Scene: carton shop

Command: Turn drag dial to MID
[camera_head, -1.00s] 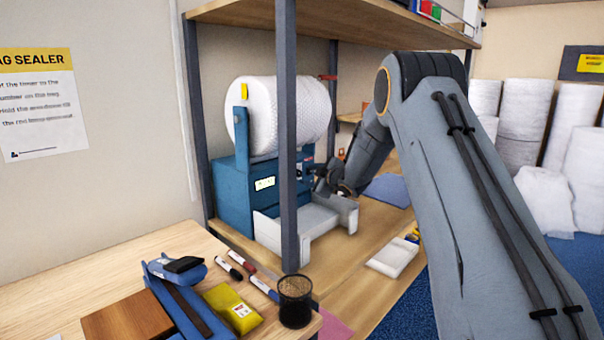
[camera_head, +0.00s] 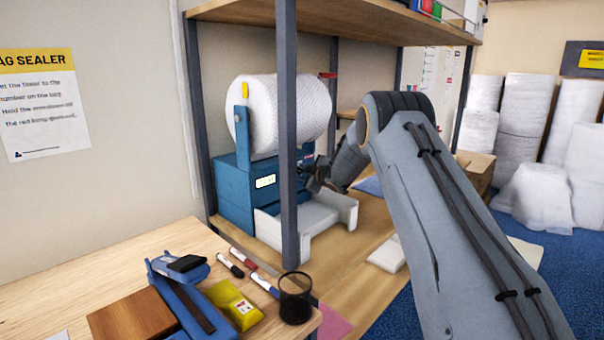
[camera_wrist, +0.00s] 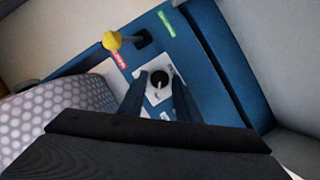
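In the head view my gripper (camera_head: 316,180) is at the right side of the blue machine (camera_head: 235,195), and the dial is hidden there.
A lever with a yellow ball (camera_wrist: 112,40) is close by the dial, near red and green labels. A bubble wrap roll (camera_head: 285,115) sits on the machine. A grey shelf post (camera_head: 288,150) stands in front. A mesh cup (camera_head: 295,300) and markers are on the near table.

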